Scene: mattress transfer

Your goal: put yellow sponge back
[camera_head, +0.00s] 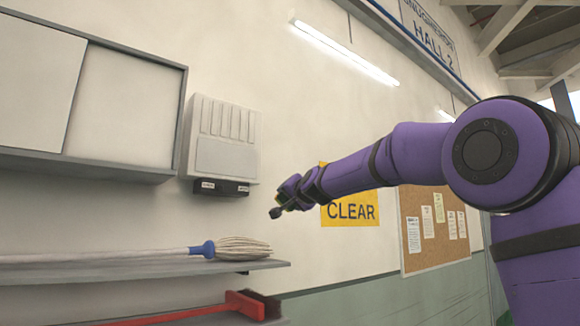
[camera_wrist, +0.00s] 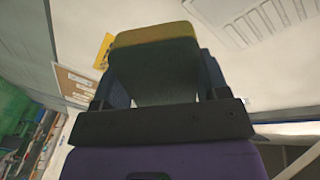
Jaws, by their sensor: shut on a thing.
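My gripper (camera_head: 279,206) is at the end of my purple arm, in the air in front of the wall, right of the white wall box in the head view. In the wrist view, its fingers are shut on the yellow sponge (camera_wrist: 155,36), which has a yellow end and a dark face toward the camera. In the head view the sponge is mostly hidden by the gripper; only a small greenish patch shows there.
A shelf (camera_head: 100,272) at lower left holds a mop (camera_head: 235,248). A lower shelf has a red-handled tool (camera_head: 245,303). A white box (camera_head: 221,140), a grey-framed cabinet (camera_head: 125,110), a yellow CLEAR sign (camera_head: 350,211) and a cork board (camera_head: 433,255) are on the wall.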

